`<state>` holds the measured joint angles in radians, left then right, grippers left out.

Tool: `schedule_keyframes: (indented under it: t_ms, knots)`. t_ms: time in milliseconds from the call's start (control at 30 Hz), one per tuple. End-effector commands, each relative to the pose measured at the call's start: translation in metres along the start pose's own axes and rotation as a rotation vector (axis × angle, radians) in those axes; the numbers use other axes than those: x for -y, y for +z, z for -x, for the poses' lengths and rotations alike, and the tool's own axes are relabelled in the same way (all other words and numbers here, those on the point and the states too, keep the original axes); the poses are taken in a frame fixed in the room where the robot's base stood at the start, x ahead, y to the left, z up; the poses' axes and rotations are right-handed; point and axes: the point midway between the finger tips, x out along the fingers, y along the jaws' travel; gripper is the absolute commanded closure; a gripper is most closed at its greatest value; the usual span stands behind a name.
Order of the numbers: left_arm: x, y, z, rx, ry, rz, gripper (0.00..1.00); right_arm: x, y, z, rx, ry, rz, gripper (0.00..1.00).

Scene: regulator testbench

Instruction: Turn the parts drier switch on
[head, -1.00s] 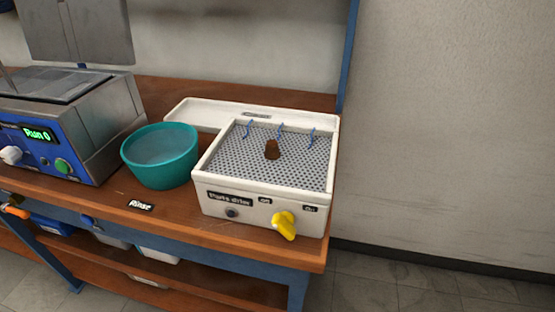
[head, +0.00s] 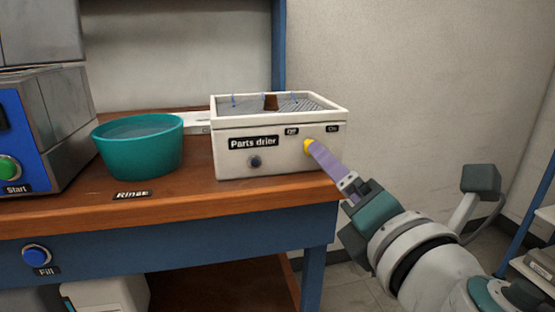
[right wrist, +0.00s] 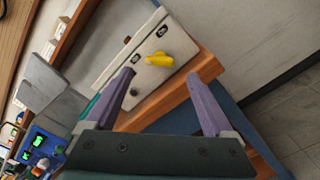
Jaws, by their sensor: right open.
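The parts drier (head: 232,163) is a white box with a mesh top at the right end of the wooden bench. Its yellow switch (head: 308,146) is on the front face, below the Off and On labels. The switch also shows in the right wrist view (right wrist: 159,59), as an elongated knob. My right gripper (head: 320,154) is in front of the switch, its purple finger partly covering it in the head view. In the right wrist view it is open, and the knob appears just beyond the gap between its fingertips. Contact cannot be told. My left gripper is out of view.
A teal bowl (head: 140,158) of liquid stands left of the drier, behind the Rinse label (head: 132,195). A blue-fronted machine (head: 22,142) with a green Start button is farther left. The bench's right edge is close below the drier; open floor lies right.

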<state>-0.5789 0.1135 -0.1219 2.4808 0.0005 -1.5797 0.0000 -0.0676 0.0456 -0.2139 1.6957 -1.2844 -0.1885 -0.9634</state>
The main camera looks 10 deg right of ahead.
Motion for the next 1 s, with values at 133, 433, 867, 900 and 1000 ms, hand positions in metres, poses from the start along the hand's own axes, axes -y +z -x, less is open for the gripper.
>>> schedule_keyframes:
  t_ms: [133, 433, 867, 900, 1000]
  knots:
    - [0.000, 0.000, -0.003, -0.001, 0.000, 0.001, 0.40, 0.000, 0.000, -0.028, 0.001, 0.001, -0.002, 0.12]
    - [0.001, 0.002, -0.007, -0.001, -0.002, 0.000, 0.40, 0.001, 0.000, -0.055, 0.001, -0.001, -0.004, 0.12]
    - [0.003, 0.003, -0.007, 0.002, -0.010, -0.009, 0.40, 0.001, 0.000, -0.056, 0.001, -0.002, -0.005, 0.29]
    - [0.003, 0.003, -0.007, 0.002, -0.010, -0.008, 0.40, 0.001, 0.000, -0.056, 0.001, -0.002, -0.005, 0.34]
    - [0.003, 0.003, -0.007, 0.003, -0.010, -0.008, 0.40, 0.001, 0.000, -0.056, 0.001, -0.002, -0.004, 0.45]
